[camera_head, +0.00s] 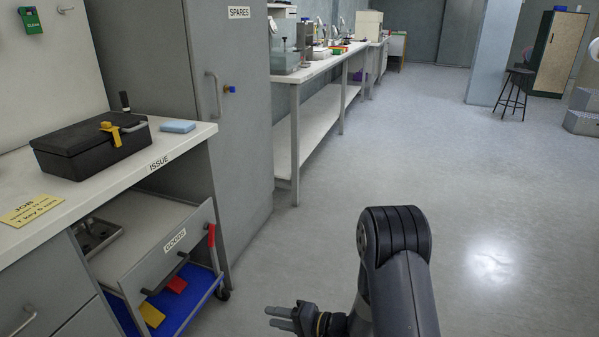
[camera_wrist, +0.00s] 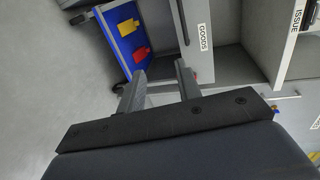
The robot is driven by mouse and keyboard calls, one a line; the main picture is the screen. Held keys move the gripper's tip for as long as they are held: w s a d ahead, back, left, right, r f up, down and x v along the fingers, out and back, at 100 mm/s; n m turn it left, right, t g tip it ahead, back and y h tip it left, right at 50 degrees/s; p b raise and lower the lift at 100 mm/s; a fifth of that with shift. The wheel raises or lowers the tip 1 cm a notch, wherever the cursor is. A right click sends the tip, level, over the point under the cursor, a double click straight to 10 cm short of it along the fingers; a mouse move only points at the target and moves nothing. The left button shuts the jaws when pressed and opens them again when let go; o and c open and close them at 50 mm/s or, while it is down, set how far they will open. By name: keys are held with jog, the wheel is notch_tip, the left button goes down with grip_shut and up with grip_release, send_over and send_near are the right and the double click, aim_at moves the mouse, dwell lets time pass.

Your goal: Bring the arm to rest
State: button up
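My gripper (camera_head: 280,318) is at the bottom of the head view, in front of the bench and the open drawer. My dark grey arm rises beside it. In the wrist view the two fingers of my gripper (camera_wrist: 158,82) stand apart with nothing between them. The gripper touches nothing that I can see.
The GOODS drawer (camera_head: 163,262) is pulled out under the ISSUE bench (camera_head: 185,144). A blue trolley tray (camera_head: 203,283) with red and yellow tags stands below. A black case (camera_head: 90,147) sits on the bench. The floor (camera_head: 400,150) to the right is clear.

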jog(key=f+v, duration=0.2)
jog(key=v, duration=0.8)
jog(key=shift+s+d+r, duration=0.15)
jog(key=shift+d+r, duration=0.2)
jog(key=shift+d, duration=0.15)
jog(key=shift+a, duration=0.1)
